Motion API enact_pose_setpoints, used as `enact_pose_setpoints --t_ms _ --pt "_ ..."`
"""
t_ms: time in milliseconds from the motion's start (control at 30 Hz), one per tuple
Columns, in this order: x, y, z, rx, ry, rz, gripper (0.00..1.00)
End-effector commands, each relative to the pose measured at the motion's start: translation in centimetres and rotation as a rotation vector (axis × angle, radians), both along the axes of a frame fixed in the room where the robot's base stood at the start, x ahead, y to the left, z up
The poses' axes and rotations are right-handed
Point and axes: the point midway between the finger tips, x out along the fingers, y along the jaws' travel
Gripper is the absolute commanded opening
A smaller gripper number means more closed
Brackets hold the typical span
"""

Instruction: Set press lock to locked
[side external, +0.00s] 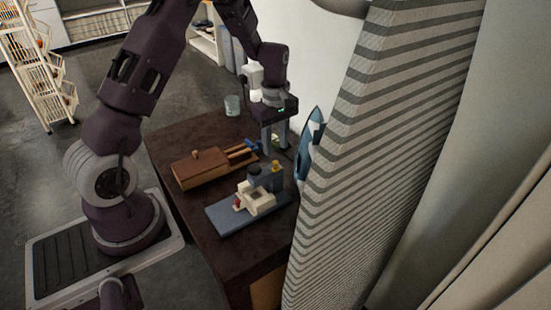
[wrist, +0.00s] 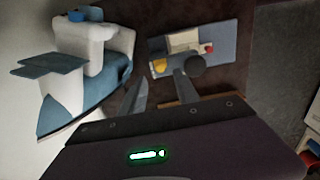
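The press (side external: 262,200) stands on a flat blue-grey base (side external: 225,220) on the dark table. It has a cream body, a yellow knob (side external: 276,166), a black round knob (side external: 254,170) and a small red part (side external: 237,204). I cannot tell which part is the lock or how it is set.
A blue and white iron (wrist: 85,65) stands close to the left finger, near the wall. A wooden box (side external: 205,170) with a round knob lies left of my gripper. A clear glass (side external: 232,105) stands behind. A striped panel (side external: 390,130) borders the table's right side.

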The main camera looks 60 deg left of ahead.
Motion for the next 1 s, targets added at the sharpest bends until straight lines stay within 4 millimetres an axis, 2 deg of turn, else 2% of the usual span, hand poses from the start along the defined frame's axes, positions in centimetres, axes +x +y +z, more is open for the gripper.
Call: enact_pose_setpoints --t_ms 100,233,367,567,600,800,1000 --pt "-0.2 -0.1 -2.5 -0.003 0.006 -0.002 0.37" --pt "-0.1 -0.1 -4.7 -0.003 0.004 -0.003 0.37" --pt "-0.1 -0.1 -5.6 -0.002 0.002 -0.005 0.37" --pt "-0.1 -0.1 -5.7 -0.002 0.001 -0.006 0.37" --pt "-0.1 -0.1 -5.7 -0.002 0.001 -0.006 0.35" --pt "-0.1 -0.2 -5.7 -0.002 0.001 -0.006 0.0" --pt "-0.1 -0.2 -5.7 -0.001 0.001 -0.007 0.0"
